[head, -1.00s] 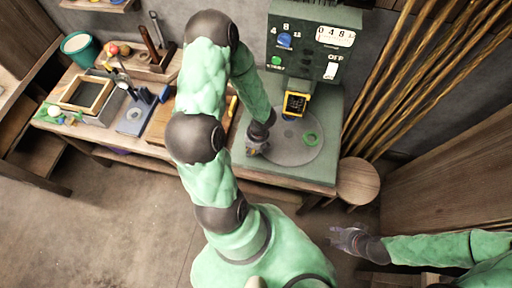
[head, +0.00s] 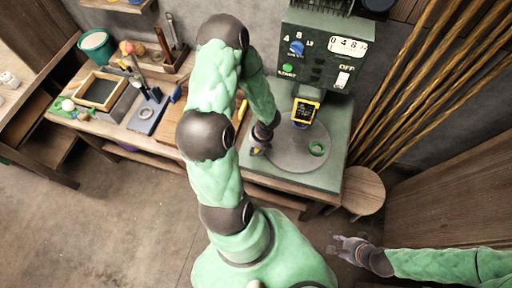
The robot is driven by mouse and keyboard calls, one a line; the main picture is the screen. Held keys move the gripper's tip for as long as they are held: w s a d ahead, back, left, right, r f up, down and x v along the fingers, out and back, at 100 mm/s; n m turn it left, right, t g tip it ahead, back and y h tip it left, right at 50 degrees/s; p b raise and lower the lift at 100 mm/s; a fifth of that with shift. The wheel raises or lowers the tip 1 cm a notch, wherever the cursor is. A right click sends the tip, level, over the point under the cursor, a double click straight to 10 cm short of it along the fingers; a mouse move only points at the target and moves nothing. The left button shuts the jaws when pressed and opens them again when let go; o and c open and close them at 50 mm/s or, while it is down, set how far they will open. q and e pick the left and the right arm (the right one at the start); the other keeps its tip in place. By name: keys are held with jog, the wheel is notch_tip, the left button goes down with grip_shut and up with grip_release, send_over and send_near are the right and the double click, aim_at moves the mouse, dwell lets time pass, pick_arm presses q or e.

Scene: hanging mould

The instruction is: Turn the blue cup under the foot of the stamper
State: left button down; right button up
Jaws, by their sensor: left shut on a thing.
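The green stamper (head: 322,58) stands at the back of the bench with its yellow-framed foot (head: 305,110) over the back of a round grey turntable (head: 296,156). A small blue patch (head: 297,124) shows just below the foot; it looks like the blue cup, mostly hidden. A green ring-shaped cup (head: 317,148) stands on the turntable's right side. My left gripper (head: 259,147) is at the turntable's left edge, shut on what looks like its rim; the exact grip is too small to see. My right gripper (head: 343,247) is empty, fingers apart, off the bench.
A round wooden stool (head: 363,190) stands right of the bench, before leaning golden poles (head: 430,100). On the bench's left are a framed screen (head: 101,91), a blue stand (head: 148,112) and a teal bucket (head: 95,43). The floor in front is clear.

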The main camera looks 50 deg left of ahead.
pick_arm(q)
jog(key=c, duration=1.1)
grip_release()
jog(key=shift+w+a+r, duration=0.1)
jog(key=shift+a, duration=0.1)
jog(key=shift+o, duration=1.2)
notch_tip(320, 180, up, 12)
jog(key=w+d, duration=0.1)
jog(key=shift+w+d, duration=0.3)
jog(key=shift+d, duration=0.05)
jog(key=shift+f, duration=0.25)
